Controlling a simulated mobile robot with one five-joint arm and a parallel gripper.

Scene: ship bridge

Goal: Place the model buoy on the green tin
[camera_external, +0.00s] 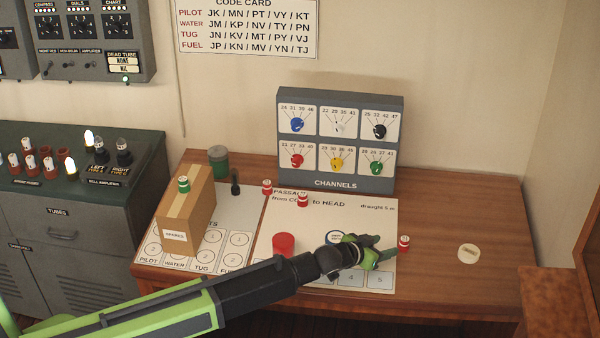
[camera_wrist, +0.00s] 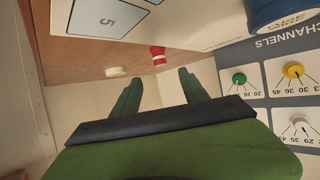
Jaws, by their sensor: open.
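Several small model buoys are in the external view. One red buoy with a white band (camera_external: 404,242) stands at the right edge of the chart, just beyond my fingertips; it also shows in the wrist view (camera_wrist: 158,55). Other red ones stand at the chart's back edge (camera_external: 267,186) and on the chart (camera_external: 302,201). A green one (camera_external: 183,185) is on the cardboard box. A green tin with a greyish upper part (camera_external: 219,166) stands behind the box at the back left. My gripper (camera_external: 393,252) is open and empty, its fingers pointing right; in the wrist view its fingers (camera_wrist: 158,82) are apart.
A cardboard box (camera_external: 188,212) stands in front of the green tin. A red tin (camera_external: 283,244) and a blue tin (camera_wrist: 278,12) are on the chart near my arm. The channels panel (camera_external: 338,142) stands at the back. A pale disc (camera_external: 469,252) lies on the right.

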